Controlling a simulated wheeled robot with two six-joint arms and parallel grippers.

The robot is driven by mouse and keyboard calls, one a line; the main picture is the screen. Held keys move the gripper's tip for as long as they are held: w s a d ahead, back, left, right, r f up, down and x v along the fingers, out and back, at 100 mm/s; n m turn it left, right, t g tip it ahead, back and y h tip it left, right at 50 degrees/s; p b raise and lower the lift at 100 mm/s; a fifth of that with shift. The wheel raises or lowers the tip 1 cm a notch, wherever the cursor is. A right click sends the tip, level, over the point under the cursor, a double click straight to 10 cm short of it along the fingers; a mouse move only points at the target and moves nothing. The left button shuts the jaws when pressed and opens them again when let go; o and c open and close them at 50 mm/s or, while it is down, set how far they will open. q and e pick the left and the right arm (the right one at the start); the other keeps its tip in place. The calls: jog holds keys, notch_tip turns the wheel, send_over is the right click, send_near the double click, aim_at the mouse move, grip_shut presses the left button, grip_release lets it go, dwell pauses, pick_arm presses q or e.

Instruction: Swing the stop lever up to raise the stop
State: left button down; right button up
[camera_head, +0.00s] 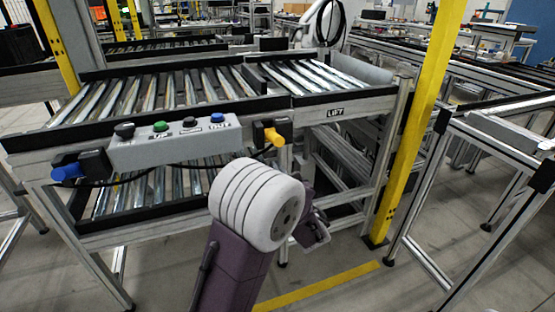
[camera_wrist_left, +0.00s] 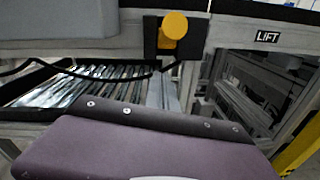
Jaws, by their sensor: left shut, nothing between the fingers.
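Two lever-like knobs stick out from the front of the roller conveyor. One is a yellow knob (camera_head: 272,136) on a black mount at the right end of the grey control box; it also shows in the left wrist view (camera_wrist_left: 174,26). The other is a blue knob (camera_head: 66,172) on a black mount at the box's left end. I cannot tell which is the stop lever, and no raised stop is distinguishable. My left gripper (camera_head: 316,234) is shut and empty, below and right of the yellow knob and apart from it, partly hidden by my white wrist. My right gripper is out of view.
The control box (camera_head: 170,150) carries several buttons. The roller conveyor (camera_head: 150,94) lies behind it, with a LIFT label (camera_head: 335,112) on its right section. A black cable hangs below the box. A yellow post (camera_head: 418,120) stands to the right. Floor is open in front.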

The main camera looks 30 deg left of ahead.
aim_at(277, 146)
pick_arm(q)
jog(key=shift+w+a+r, duration=0.1)
jog(key=shift+w+r, duration=0.15)
jog(key=shift+r, duration=0.4)
jog(key=shift+w+a+r, duration=0.1)
jog(key=shift+w+r, duration=0.1)
jog(key=shift+r, duration=0.45)
jog(key=shift+w+r, duration=0.25)
jog(key=shift+r, duration=0.4)
